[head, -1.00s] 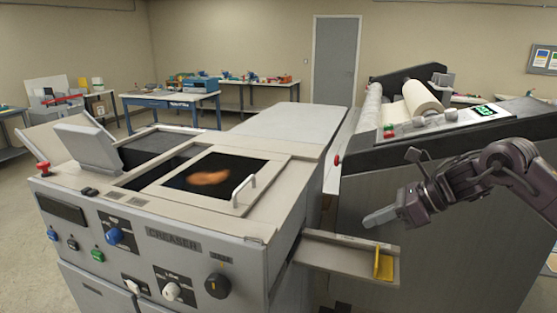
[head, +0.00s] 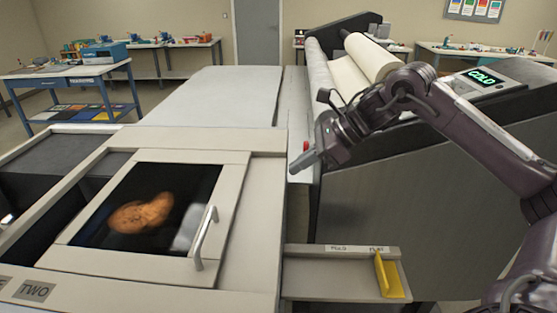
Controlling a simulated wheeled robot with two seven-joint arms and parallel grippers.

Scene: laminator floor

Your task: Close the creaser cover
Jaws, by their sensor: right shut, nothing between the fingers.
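The creaser cover (head: 232,200) is a pale flat panel with a dark window (head: 95,225) and a metal bar handle (head: 205,238) on its right side. It lies flat on top of the creaser (head: 262,140). A dark open gap (head: 38,228) shows to the left of the cover. An orange-brown blurred shape shows in the window. My right gripper (head: 303,163) is shut and empty, raised beyond the creaser's right edge, up and to the right of the handle and apart from it. My left gripper is out of view.
A side tray (head: 330,278) with a yellow stop (head: 390,276) juts from the creaser's right side. The laminator (head: 430,205) with its rolls (head: 372,58) stands close on the right, leaving a narrow gap. A blue table (head: 70,75) stands at the back left.

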